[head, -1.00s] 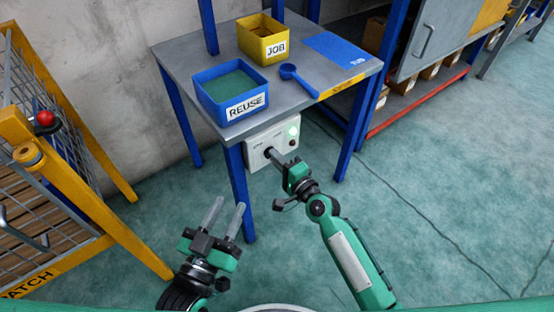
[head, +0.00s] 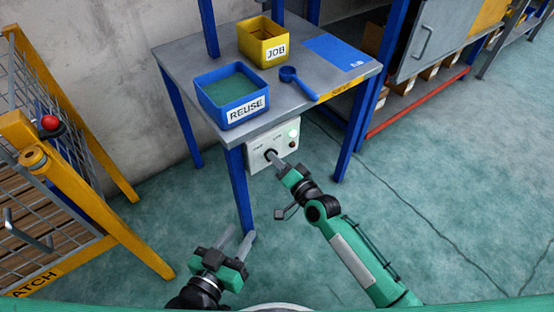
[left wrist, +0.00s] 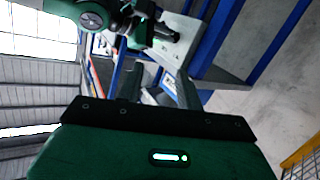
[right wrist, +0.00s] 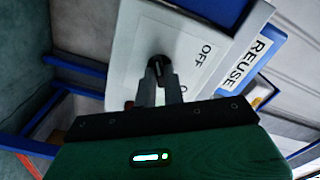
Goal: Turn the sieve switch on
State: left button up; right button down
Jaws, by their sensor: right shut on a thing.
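The sieve switch is a dark knob (right wrist: 158,65) on a white box (head: 258,159) under the table's front edge. In the right wrist view, an OFF label shows beside the knob, and a second label is partly hidden by a finger. My right gripper (head: 273,158) is shut on the knob, one finger on each side of it. The knob's exact angle is hard to tell. My left gripper (head: 238,237) is open and empty, low in front of the table's left front leg.
The table (head: 186,54) carries a blue REUSE bin (head: 246,105), a yellow JOB bin (head: 250,47), a blue scoop (head: 300,84) and a blue mat (head: 340,52). A yellow-framed cage (head: 95,215) stands at left. The floor at right is clear.

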jog(key=shift+f, duration=0.15)
jog(key=c, duration=1.5)
grip_release()
